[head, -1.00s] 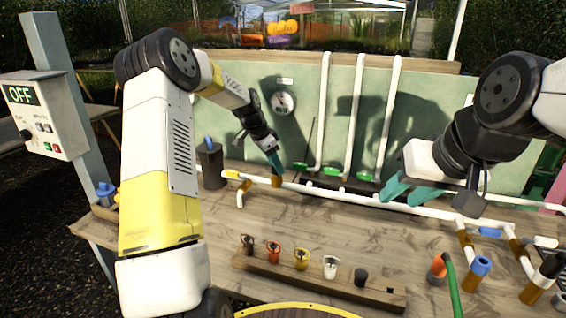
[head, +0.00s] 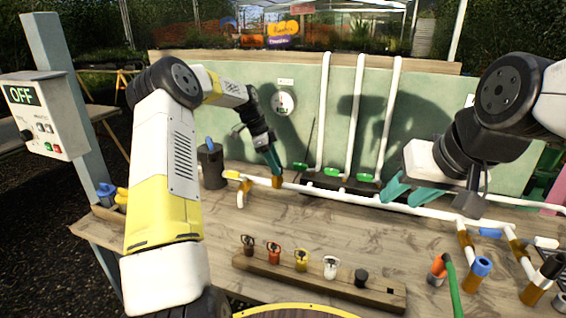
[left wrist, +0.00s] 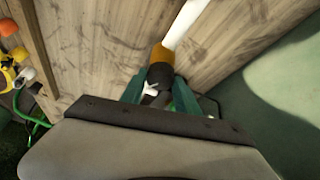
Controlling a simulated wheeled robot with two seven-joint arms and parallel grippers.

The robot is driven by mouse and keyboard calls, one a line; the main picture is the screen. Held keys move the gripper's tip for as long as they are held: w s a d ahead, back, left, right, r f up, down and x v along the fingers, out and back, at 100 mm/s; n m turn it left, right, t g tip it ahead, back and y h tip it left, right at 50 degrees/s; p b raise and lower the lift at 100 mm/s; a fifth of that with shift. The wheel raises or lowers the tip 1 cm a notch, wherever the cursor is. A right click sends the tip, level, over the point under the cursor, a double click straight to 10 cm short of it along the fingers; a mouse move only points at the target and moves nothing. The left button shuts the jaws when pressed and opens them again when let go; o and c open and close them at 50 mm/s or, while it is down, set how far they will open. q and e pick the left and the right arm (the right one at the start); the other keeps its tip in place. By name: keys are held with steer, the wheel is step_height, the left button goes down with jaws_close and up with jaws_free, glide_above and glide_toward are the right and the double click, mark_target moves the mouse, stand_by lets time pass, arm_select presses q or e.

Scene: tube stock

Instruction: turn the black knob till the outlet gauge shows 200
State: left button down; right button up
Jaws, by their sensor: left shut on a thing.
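The black knob (left wrist: 160,76) sits between my left gripper's green fingers in the left wrist view, just by a brass-coloured fitting (left wrist: 162,57) on a white pipe. My left gripper (head: 273,162) is shut on it; in the head view the fingers reach down onto the brass fitting (head: 277,182) and hide the knob. A round white gauge (head: 283,103) is on the green back panel above; its needle and numbers are too small to read, and I cannot tell if it is the outlet gauge. My right gripper (head: 408,192) is open and empty above the pipe at right.
A wooden rack (head: 320,280) with several coloured fittings lies at the front of the bench. White risers with green valve handles (head: 332,172) stand right of my left gripper. A dark cylinder (head: 211,168) stands to its left. A control box (head: 45,120) reads OFF.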

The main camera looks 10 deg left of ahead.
stand_by(0.3)
arm_select(q)
steer(key=c, duration=0.9)
jaws_free()
steer(key=v, duration=0.7)
steer(key=shift+r, duration=0.35)
steer(key=shift+a, duration=0.15)
